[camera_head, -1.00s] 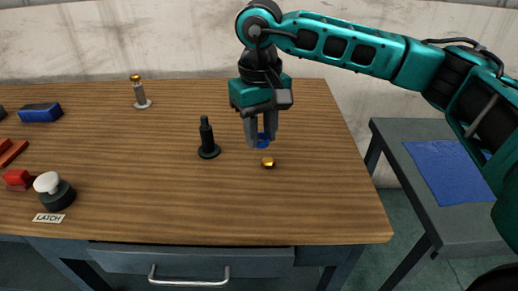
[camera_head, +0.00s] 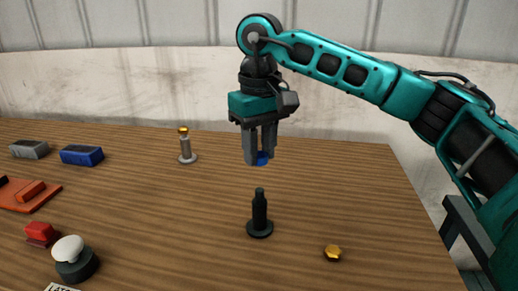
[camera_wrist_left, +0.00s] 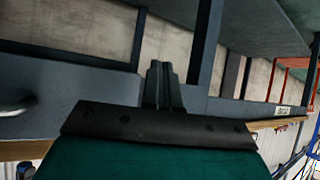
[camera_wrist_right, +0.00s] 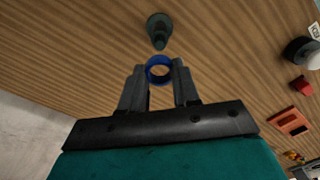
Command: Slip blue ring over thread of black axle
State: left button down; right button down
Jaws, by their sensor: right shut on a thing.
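The black axle (camera_head: 259,212) stands upright on the wooden table, its narrow threaded end up and its round flange down. It also shows in the right wrist view (camera_wrist_right: 158,30), just past the ring. My right gripper (camera_head: 262,162) points down and is shut on the blue ring (camera_wrist_right: 159,69), which sits between its fingertips. In the head view, the ring (camera_head: 263,157) is mostly hidden by the fingers and appears above the axle's tip, apart from it. My left gripper (camera_wrist_left: 163,68) is shut and empty, low in front of the grey table frame, and out of the head view.
A gold hex nut (camera_head: 332,253) lies right of the axle. A grey post with a gold top (camera_head: 186,147) stands behind. Blue (camera_head: 82,155) and grey (camera_head: 29,150) blocks, a red part (camera_head: 40,234) and a white-topped black knob (camera_head: 72,258) are on the left.

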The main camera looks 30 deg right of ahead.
aim_at(260, 189)
notch_tip(260, 189, down, 2)
jog(key=shift+f+b, duration=0.1)
jog(key=shift+b, duration=0.65)
jog(key=shift+f+b, duration=0.55)
jog(key=shift+f, duration=0.05)
jog(key=shift+f+b, duration=0.5)
jog(key=shift+f, duration=0.5)
pick_arm(q)
jog(key=shift+w+d+f, duration=0.25)
jog(key=shift+d+f, duration=0.1)
jog(key=shift+f, duration=0.1)
jog(key=shift+w+d+f, duration=0.25)
jog(key=shift+d+f, duration=0.05)
jog(key=shift+f, duration=0.15)
pick_arm(e)
jog(key=shift+f, duration=0.1)
pick_arm(q)
jog(key=shift+s+f, duration=0.2)
jog(key=shift+w+f+b, duration=0.1)
jog(key=shift+f+b, duration=0.55)
jog(key=shift+b, duration=0.2)
pick_arm(e)
jog(key=shift+f, duration=1.2)
jog(key=c, duration=0.7)
grip_release()
jog(key=shift+c, duration=0.2)
